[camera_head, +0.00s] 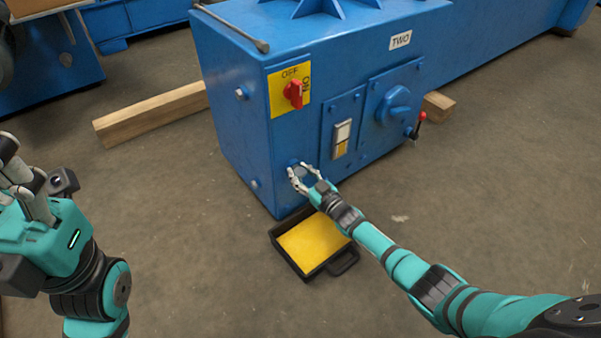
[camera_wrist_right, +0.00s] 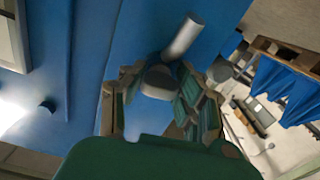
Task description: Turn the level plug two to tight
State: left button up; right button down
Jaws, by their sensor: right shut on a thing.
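The blue gearbox housing labelled TWO (camera_head: 400,40) stands on the floor. My right gripper (camera_head: 305,178) is at the low corner of its front face, shut on the level plug. The fingers mostly hide the plug in the head view. In the right wrist view the plug (camera_wrist_right: 181,38) shows as a grey metal piece with a bar, between the fingers and against the blue wall. I cannot tell how tight it sits. My left gripper (camera_head: 22,180) is at the left edge, away from the housing; its fingers overlap, so its opening is unclear.
A black drip tray (camera_head: 287,262) with a yellow inside lies on the floor below the plug. A red switch (camera_head: 294,93) on a yellow OFF/ON plate, a sight glass (camera_head: 342,132), a round blue cover knob (camera_head: 395,105) and a red-handled valve (camera_head: 420,120) are on the housing. Wooden beams lie behind.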

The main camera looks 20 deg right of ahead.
jog(key=shift+s+f+m, duration=0.15)
jog(key=shift+f+m, duration=0.1)
jog(key=shift+m, duration=0.35)
jog(key=c, duration=1.2)
grip_release()
jog(key=shift+c, duration=0.2)
jog(key=o, duration=0.4)
jog(key=shift+r, duration=0.15)
jog(key=shift+c, duration=0.2)
jog(key=v, duration=1.2)
